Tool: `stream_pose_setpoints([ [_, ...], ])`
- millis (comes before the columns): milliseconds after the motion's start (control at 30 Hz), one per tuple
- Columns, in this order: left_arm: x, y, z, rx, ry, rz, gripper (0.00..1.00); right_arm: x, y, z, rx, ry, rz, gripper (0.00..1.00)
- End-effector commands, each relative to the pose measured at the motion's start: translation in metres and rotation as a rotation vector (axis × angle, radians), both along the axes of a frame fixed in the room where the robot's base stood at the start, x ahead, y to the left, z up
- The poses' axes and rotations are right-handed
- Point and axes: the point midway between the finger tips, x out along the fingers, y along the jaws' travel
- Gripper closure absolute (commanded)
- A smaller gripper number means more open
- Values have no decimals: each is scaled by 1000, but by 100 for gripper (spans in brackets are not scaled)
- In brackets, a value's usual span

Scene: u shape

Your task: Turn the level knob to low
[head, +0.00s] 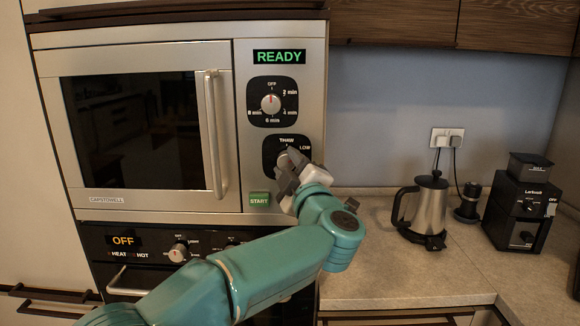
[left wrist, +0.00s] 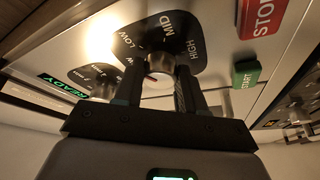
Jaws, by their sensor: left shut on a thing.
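The level knob (left wrist: 160,62) is a round metal knob on a black dial plate marked THAW, LOW, MID and HIGH. In the head view its dial plate (head: 272,146) sits on the microwave's right panel, with THAW at the top and LOW to the upper right; my gripper hides the rest. My left gripper (head: 287,165) is at the knob. The left wrist view shows its two fingers (left wrist: 158,90) on either side of the knob, shut on it. The knob's pointer setting cannot be made out clearly. My right gripper is not in view.
The timer knob (head: 270,103) above points to OFF. A green READY display (head: 279,57) is at the top. The green START button (head: 259,199) is below left of my gripper; a red STOP button (left wrist: 264,18) shows beside it. A kettle (head: 430,205) and grinder (head: 520,205) stand on the counter.

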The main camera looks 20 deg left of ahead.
Motion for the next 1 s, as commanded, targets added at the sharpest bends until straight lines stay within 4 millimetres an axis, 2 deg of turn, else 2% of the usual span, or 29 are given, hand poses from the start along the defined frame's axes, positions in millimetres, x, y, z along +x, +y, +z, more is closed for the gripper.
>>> stream_pose_setpoints([
  [300, 0, 1, -1, -3, 2, 4, 91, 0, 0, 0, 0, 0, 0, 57],
  [333, 0, 1, -1, -3, 2, 4, 57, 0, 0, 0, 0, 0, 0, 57],
  [400, 0, 1, -1, -1, 2, 4, 35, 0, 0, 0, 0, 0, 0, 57],
  [767, -3, -2, -2, -1, 1, 1, 35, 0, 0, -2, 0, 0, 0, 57],
  [867, -14, -11, -5, -1, 0, -2, 35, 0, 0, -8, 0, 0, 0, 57],
  [1000, -41, -30, -13, 0, -1, -4, 35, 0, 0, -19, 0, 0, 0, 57],
])
